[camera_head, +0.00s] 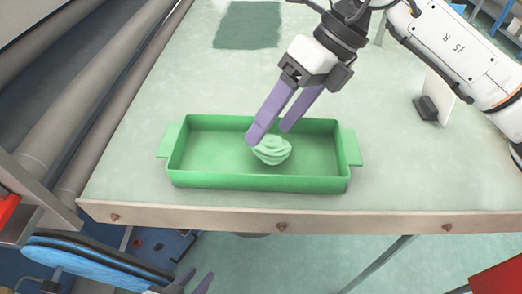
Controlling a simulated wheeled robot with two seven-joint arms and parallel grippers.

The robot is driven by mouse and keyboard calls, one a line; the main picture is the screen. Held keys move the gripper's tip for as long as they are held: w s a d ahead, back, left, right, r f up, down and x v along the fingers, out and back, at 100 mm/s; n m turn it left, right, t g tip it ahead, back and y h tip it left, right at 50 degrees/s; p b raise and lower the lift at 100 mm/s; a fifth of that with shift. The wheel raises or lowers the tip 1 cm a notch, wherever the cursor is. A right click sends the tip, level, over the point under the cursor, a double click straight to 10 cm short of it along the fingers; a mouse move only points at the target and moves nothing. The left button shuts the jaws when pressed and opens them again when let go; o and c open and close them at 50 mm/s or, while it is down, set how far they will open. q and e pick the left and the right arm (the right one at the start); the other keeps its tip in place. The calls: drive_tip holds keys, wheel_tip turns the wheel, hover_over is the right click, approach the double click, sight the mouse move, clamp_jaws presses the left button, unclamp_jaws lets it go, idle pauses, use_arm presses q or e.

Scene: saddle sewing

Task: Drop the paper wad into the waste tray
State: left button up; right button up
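The paper wad (272,151) is a crumpled pale green lump. It appears in the green waste tray (262,183), near the middle of the tray. My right gripper (270,133) reaches down over the tray with its two purple fingers spread apart. Its fingertips are just above the wad, the left one overlapping the wad's upper edge in the picture. I see no finger closed on the wad. My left gripper (194,281) is low at the bottom edge, in front of the table, with its fingers apart and empty; part of it is cut off.
The tray stands near the front edge of the pale green table (400,185), with a handle at each end. A dark green mat (249,25) lies farther back. A small black holder with a white card (430,106) stands to the right. Large rollers (85,80) run along the left.

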drive_tip(key=v, duration=1)
drive_tip(key=shift+b, duration=0.45)
drive_tip(key=shift+s+d+r, duration=0.1)
